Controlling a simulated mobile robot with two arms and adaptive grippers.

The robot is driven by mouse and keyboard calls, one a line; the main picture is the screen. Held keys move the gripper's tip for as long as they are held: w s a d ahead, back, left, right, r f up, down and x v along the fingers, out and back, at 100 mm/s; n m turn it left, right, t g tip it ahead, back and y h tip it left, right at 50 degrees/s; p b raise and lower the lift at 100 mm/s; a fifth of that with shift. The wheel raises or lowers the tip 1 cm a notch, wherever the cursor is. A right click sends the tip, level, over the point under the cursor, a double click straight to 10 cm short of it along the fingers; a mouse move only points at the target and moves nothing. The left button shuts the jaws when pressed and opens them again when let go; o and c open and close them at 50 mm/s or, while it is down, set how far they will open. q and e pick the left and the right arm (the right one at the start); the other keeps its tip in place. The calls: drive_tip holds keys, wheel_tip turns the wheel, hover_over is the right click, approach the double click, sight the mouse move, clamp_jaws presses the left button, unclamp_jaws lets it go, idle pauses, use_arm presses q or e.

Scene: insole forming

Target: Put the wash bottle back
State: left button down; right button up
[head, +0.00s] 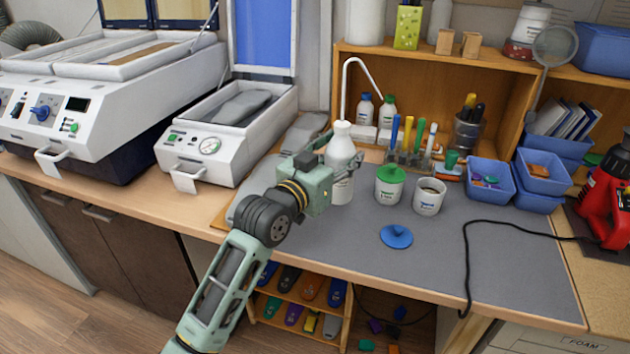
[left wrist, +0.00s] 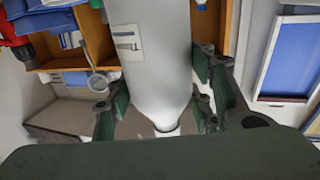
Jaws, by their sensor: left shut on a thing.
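The wash bottle (head: 341,138) is white with a thin bent spout rising from its top. It is upright above or on the grey mat (head: 315,235), behind the front edge of the bench; I cannot tell whether its base touches the mat. My left gripper (head: 347,168) is shut on its body from the left. In the left wrist view the bottle (left wrist: 160,65) fills the middle, with its label showing and my left gripper's fingers (left wrist: 163,100) on both sides of it. My right gripper is not in view.
A green-lidded cup (head: 389,187) and an open white cup (head: 428,197) stand right of the bottle. A blue disc (head: 396,237) lies in front of them. Small bottles and a tool rack (head: 410,158) stand behind, by the wooden shelf (head: 415,82). A white press (head: 210,140) is left.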

use_arm(q)
drive_tip(key=w+a+f, duration=0.3)
drive_tip(key=a+f, duration=0.1)
drive_tip(key=f, duration=0.3)
drive_tip(key=shift+a, duration=0.3)
drive_tip(key=shift+s+f, duration=0.1)
drive_tip(key=c, duration=0.8)
unclamp_jaws()
drive_tip(key=shift+f, duration=0.1)
drive_tip(key=shift+c, duration=0.2)
drive_tip(key=shift+s, duration=0.1)
drive_tip(key=v, duration=1.2)
drive_tip(key=shift+r+b, duration=0.2)
drive_tip(key=shift+b, duration=0.1)
